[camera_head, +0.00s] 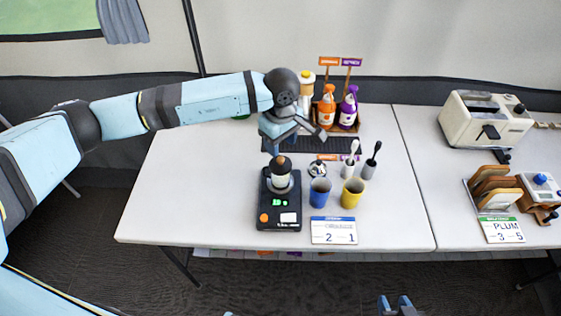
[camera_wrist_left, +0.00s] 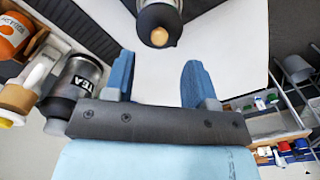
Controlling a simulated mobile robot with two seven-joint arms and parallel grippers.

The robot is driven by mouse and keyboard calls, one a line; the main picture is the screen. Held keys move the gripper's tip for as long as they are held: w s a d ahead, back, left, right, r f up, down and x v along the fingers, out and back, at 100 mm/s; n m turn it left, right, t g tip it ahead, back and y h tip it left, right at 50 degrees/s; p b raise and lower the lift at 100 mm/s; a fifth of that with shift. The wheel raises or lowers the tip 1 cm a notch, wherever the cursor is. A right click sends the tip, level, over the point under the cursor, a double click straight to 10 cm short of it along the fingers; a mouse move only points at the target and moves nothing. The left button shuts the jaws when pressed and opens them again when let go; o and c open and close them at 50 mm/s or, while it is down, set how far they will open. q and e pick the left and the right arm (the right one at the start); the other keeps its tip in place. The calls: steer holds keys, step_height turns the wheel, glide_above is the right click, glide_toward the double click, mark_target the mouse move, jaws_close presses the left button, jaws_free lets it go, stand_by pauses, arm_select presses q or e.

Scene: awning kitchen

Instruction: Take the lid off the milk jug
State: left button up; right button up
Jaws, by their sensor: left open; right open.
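A small jug (camera_head: 281,181) with a dark lid (camera_head: 282,164) and a tan knob stands upright on a black scale-like device (camera_head: 280,224) at the front left of the table. I take it for the milk jug; no label on it is readable. The lid (camera_wrist_left: 155,17) and its knob (camera_wrist_left: 159,37) also show at the top of the left wrist view, beyond my fingertips. My left gripper (camera_head: 296,140) is open and empty, behind and above the jug; it also shows in the left wrist view (camera_wrist_left: 157,68). My right gripper (camera_head: 395,302) is open at the bottom edge, away from the table.
A blue cup (camera_head: 319,192) and a yellow cup (camera_head: 352,192) stand right of the jug, with brushes behind. A TEA canister (camera_wrist_left: 79,78) is close left of my left gripper in the wrist view. Bottles (camera_head: 348,107) stand at the back. The table's left side is clear.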

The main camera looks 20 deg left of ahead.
mark_target(280, 158)
arm_select(q)
steer(key=shift+a+f+p, duration=0.1)
steer(key=shift+f+p, duration=0.4)
steer(key=shift+f, duration=2.6)
jaws_close()
